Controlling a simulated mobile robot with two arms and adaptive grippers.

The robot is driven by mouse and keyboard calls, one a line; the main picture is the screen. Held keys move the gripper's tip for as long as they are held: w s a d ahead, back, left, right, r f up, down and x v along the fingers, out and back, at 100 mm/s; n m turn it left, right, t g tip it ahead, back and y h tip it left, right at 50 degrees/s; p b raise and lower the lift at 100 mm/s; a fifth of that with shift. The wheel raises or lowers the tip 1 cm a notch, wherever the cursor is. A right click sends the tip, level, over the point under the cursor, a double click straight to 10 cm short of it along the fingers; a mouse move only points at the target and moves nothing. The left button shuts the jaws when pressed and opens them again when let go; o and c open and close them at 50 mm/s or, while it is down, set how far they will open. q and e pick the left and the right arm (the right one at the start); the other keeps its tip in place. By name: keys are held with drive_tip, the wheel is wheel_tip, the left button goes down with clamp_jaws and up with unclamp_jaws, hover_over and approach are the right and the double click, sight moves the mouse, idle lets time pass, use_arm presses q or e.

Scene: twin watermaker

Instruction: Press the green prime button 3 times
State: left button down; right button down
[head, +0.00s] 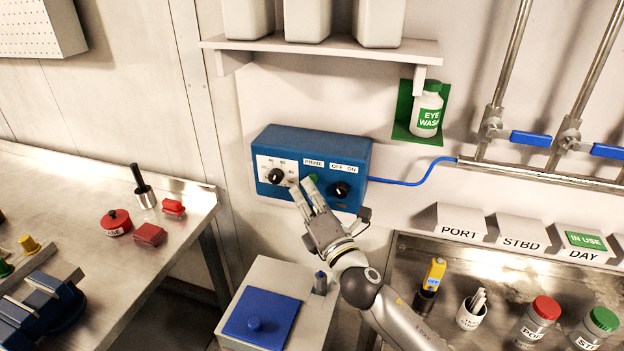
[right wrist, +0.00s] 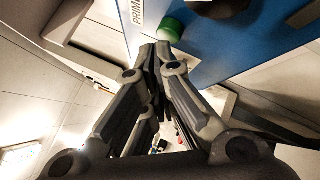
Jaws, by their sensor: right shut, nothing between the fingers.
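The green prime button (head: 312,178) sits on the front of the blue control box (head: 325,146), under the PRIME label, between a dial and a black OFF/ON knob. My right gripper (head: 305,185) is shut and empty, its fingertips just in front of the box beside the button and partly covering it. In the right wrist view the green button (right wrist: 172,29) shows right beyond the shut fingertips (right wrist: 160,46). I cannot tell whether they touch it. My left gripper is not in view.
The white-faced dial (head: 277,175) and the OFF/ON knob (head: 342,189) flank the button closely. A grey cabinet with a blue lid (head: 262,318) stands below. A shelf (head: 330,47) with white containers is above. A metal counter with cups and jars is at right.

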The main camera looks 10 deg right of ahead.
drive_tip(key=shift+w+d, duration=0.25)
drive_tip(key=shift+w, duration=0.15)
idle(0.5)
drive_tip(key=shift+s, duration=0.1)
drive_tip(key=shift+s+a, duration=0.4)
drive_tip(key=shift+s, duration=0.25)
drive_tip(key=shift+a, duration=0.1)
drive_tip(key=shift+s+a+p, duration=0.1)
drive_tip(key=shift+s+a, duration=0.3)
drive_tip(key=shift+s, duration=0.3)
drive_tip(key=shift+s+a+p, duration=0.1)
drive_tip(key=shift+s+a, duration=0.35)
drive_tip(key=shift+s, duration=0.3)
drive_tip(key=shift+s+a+p, duration=0.1)
drive_tip(key=shift+s+a, duration=0.3)
drive_tip(key=shift+s, duration=0.3)
idle(0.4)
